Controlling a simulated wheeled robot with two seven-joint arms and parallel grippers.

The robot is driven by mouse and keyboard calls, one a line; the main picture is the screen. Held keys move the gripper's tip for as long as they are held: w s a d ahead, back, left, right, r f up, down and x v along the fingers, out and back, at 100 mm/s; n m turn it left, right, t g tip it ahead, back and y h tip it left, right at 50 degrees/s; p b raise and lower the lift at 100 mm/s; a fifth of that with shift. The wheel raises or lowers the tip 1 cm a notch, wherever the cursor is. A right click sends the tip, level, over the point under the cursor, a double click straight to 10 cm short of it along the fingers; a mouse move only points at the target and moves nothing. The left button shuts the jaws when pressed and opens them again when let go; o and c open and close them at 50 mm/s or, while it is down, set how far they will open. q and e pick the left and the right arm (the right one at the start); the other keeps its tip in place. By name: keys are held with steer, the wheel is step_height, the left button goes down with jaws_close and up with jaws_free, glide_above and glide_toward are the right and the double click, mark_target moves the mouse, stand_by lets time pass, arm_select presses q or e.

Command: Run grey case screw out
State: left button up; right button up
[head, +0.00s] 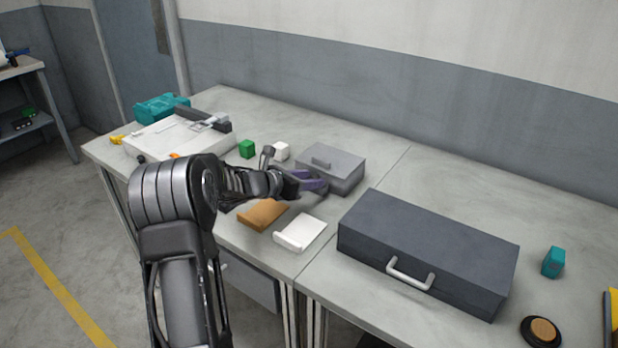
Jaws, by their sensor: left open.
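A small grey case (345,165) with a raised block on its lid stands on the workbench, in the middle of the view. I cannot make out a screw on it. My left gripper (312,185) is open, at the front left of this case and partly in front of it. A purplish part shows at the gripper; I cannot tell whether it belongs to it. I cannot tell whether the gripper touches the case. A larger dark grey case (430,245) with a light handle lies closed to the right. My right gripper is out of view.
An orange-brown block (263,214) and a white block (300,232) lie near the bench's front edge. A teal toolbox (160,107) is at the far left. The bench behind the dark case is clear.

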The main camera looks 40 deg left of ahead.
arm_select(q)
steer(key=shift+w, duration=0.1)
steer(key=shift+c, duration=0.4)
jaws_close()
